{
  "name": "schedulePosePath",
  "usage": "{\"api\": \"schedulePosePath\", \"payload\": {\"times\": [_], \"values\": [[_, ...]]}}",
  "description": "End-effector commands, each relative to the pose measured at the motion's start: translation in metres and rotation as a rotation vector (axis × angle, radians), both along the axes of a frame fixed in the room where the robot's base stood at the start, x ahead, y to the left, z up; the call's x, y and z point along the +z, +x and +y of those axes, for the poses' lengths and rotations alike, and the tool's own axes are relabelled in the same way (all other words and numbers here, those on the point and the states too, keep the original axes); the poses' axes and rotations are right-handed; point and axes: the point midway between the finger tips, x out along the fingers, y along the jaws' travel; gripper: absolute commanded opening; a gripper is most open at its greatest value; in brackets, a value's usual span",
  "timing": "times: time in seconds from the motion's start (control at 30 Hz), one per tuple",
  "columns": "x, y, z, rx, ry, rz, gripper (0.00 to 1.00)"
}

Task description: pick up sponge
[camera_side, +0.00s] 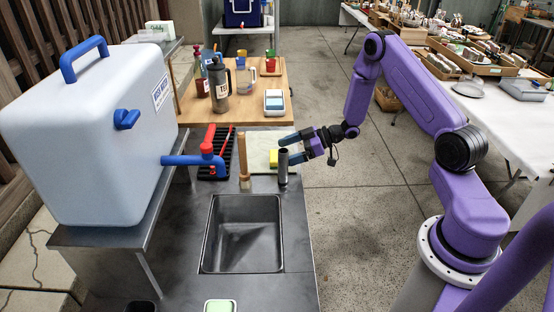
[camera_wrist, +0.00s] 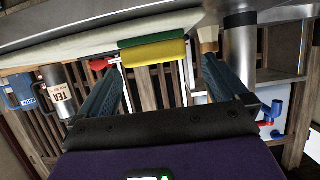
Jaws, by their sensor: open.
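The yellow sponge (camera_side: 273,157) with a green layer lies on a pale mat (camera_side: 262,140) beside the sink. In the side view it is partly hidden by my gripper and a dark metal cylinder. In the wrist view the sponge (camera_wrist: 153,54) appears beyond and between my fingertips. My gripper (camera_side: 284,149) is open, tilted, and reaches in from the right at the counter's edge. Both fingers also show in the wrist view (camera_wrist: 163,64), with nothing held between them. Whether a fingertip touches the sponge cannot be told.
The dark cylinder (camera_side: 283,168) and a wooden-handled brush (camera_side: 244,165) stand close to the sponge. A red-and-blue tap (camera_side: 208,148) and black rack (camera_side: 217,165) are left. The empty sink (camera_side: 243,235) lies in front; mugs and a tumbler (camera_side: 219,90) stand behind.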

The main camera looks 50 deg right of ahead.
Motion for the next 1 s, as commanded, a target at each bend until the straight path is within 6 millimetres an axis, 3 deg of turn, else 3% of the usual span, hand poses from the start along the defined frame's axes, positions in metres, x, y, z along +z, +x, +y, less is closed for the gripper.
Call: {"api": "schedulePosePath", "payload": {"times": [0.3, 0.6, 0.63, 0.77, 1.0], "values": [[-0.020, 0.027, 0.023, 0.002, 0.000, 0.000, 1.00], [-0.022, 0.030, 0.026, 0.001, 0.000, 0.000, 1.00], [-0.022, 0.030, 0.026, 0.001, 0.000, 0.000, 0.94], [-0.022, 0.030, 0.026, 0.001, 0.000, 0.000, 0.51], [-0.021, 0.030, 0.026, 0.001, 0.000, 0.000, 0.49]]}}
